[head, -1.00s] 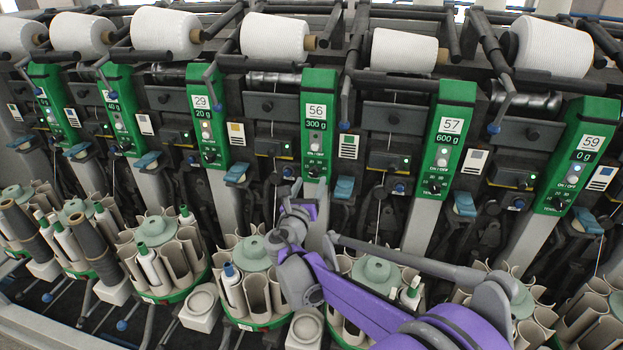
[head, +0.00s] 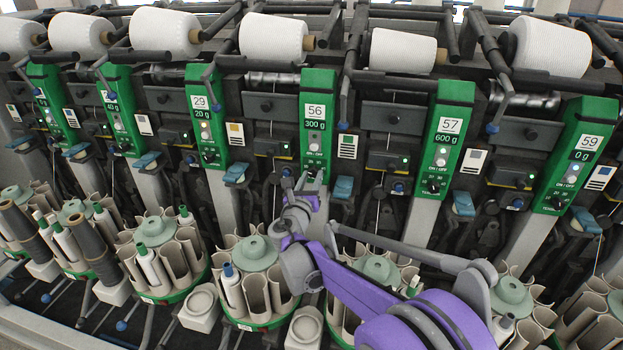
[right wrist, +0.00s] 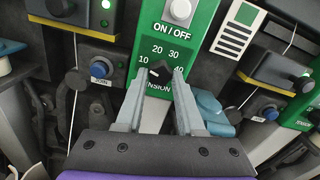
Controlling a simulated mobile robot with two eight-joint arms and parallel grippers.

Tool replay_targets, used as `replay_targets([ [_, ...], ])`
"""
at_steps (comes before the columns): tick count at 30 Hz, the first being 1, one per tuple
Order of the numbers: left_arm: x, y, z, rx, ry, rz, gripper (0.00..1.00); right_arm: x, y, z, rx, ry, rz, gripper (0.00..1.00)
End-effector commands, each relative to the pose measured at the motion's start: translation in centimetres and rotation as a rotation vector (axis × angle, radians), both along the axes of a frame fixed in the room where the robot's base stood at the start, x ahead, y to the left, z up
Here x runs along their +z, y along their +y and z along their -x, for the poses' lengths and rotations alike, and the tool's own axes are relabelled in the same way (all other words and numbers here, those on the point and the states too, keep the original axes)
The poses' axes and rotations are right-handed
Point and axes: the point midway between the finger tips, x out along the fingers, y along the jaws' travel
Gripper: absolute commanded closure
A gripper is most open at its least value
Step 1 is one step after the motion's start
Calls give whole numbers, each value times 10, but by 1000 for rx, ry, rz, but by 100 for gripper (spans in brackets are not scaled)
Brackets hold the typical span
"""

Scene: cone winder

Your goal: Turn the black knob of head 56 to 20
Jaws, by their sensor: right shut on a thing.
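The green panel of head 56 (head: 315,120) stands in the middle of the head view, with its 56 label, a 300 g display and an ON/OFF button. Its black knob (right wrist: 160,72) shows in the right wrist view, below the scale numbers 10, 20, 30 and 40. My right gripper (right wrist: 161,75) is shut on this knob, one finger on each side. In the head view the right gripper (head: 312,180) reaches the panel's lower end and largely covers the knob. I cannot tell surely which number the knob points to. My left gripper is not in view.
Panels of head 57 (head: 444,140) and head 29 (head: 207,120) flank it, with similar knobs. Blue levers (head: 342,187) stick out near the panels. Green-based bobbin magazines (head: 255,285) stand below. White yarn cones (head: 273,37) lie above.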

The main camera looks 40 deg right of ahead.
Motion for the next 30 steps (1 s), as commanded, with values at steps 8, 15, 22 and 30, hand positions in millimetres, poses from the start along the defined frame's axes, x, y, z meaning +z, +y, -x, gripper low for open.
replay_targets([
  [8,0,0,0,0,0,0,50,0,0,0,0,-12,-9,100],
  [15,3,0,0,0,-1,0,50,0,0,0,0,-91,-72,100],
  [22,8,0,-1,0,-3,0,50,1,1,-1,0,-235,-188,100],
  [30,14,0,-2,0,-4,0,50,1,1,-1,0,-423,-338,100],
])
